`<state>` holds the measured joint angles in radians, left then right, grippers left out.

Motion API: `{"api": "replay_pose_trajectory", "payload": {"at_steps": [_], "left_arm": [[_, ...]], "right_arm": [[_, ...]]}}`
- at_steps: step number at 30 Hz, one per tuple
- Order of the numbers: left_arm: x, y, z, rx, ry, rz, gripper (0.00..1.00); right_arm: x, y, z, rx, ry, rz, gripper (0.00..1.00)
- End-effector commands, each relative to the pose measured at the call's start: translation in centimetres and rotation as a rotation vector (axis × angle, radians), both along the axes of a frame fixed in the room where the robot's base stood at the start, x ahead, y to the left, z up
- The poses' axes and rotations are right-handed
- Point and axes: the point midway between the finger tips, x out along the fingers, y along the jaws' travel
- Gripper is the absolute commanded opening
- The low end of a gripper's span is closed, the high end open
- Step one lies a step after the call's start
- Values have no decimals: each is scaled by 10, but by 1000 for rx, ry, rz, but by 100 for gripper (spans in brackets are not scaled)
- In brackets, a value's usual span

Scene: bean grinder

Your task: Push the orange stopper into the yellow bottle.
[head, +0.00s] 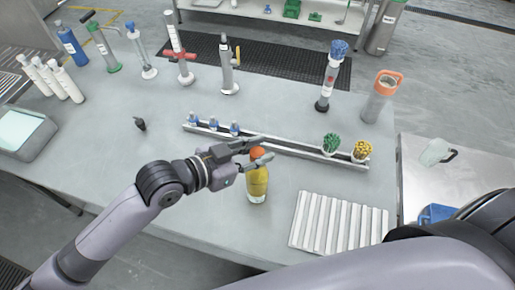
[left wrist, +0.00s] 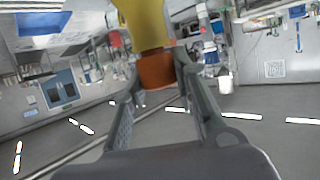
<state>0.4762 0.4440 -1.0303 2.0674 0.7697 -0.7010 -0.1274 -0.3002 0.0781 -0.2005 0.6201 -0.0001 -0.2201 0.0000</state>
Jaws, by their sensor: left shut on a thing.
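The yellow bottle (head: 257,186) stands upright near the front edge of the grey table. The orange stopper (head: 257,153) is at its mouth, between the fingers of my left gripper (head: 261,150). My left gripper is shut on the stopper, reaching in from the left. In the left wrist view the picture is upside down: the orange stopper (left wrist: 156,70) meets the yellow bottle (left wrist: 146,24), with a finger on either side. How deep the stopper sits cannot be told. My right gripper is out of view.
A long narrow rack (head: 278,147) with small blue-topped vials and green and yellow clusters lies just behind the bottle. A white ribbed tray (head: 340,222) lies to the right. Several bottles and instruments stand along the back. The table left of the bottle is mostly clear.

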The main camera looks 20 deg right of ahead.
Motion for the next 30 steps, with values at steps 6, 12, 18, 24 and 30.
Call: {"api": "replay_pose_trajectory", "payload": {"at_steps": [6,12,18,24,30], "left_arm": [[0,1,-7,5,4,1,28],[0,0,-6,4,2,0,42],[0,0,-5,3,2,0,49],[0,1,-5,2,1,0,49],[-5,18,2,4,0,2,49]], "right_arm": [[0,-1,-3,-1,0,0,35],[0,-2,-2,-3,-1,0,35],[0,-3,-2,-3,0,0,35],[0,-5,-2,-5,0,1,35],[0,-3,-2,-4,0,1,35]]}}
